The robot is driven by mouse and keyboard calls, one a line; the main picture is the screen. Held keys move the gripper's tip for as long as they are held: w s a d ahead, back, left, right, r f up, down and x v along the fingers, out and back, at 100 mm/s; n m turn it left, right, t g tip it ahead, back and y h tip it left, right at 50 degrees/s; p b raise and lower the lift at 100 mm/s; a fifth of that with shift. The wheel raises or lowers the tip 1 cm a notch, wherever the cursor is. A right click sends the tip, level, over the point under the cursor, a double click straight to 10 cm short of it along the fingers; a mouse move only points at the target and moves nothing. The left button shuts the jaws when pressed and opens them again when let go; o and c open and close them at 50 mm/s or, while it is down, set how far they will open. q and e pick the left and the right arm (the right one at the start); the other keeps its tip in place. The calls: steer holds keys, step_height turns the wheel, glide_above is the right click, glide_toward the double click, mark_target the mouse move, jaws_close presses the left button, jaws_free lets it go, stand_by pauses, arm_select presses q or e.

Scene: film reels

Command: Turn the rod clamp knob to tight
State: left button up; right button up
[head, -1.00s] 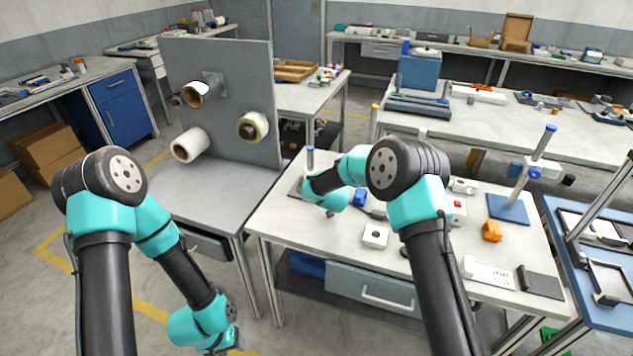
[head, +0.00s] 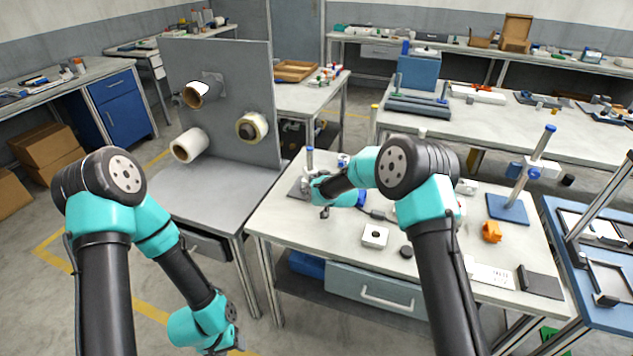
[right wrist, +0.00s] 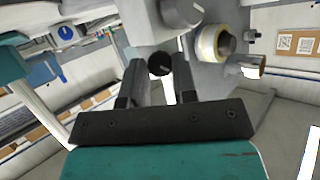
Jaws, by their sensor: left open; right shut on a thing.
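The rod stand (head: 310,158) with a blue-tipped upright rod is at the back left corner of the workbench. In the right wrist view a round dark knob (right wrist: 159,65) with a pale mark on its face sits between my right fingertips, in front of a pale grey clamp body (right wrist: 143,57). My right gripper (right wrist: 158,78) is shut on the knob. In the head view the right arm hides most of the clamp. My left gripper (head: 226,343) is open, low at the bottom edge, away from the bench, with its fingers hard to make out.
A second rod stand on a blue base (head: 507,208) is on the bench's right. A grey panel with film reels (head: 252,127) rises at the left.

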steer(key=shift+m+g+y, duration=0.3)
steer(key=shift+m+y, duration=0.1)
steer(key=shift+m, duration=0.4)
steer(key=o, duration=0.7)
steer(key=shift+c, duration=0.2)
steer(key=shift+s+d, duration=0.1)
steer(key=v, duration=1.7)
steer(key=shift+d, duration=0.15)
steer(key=shift+f, duration=0.1)
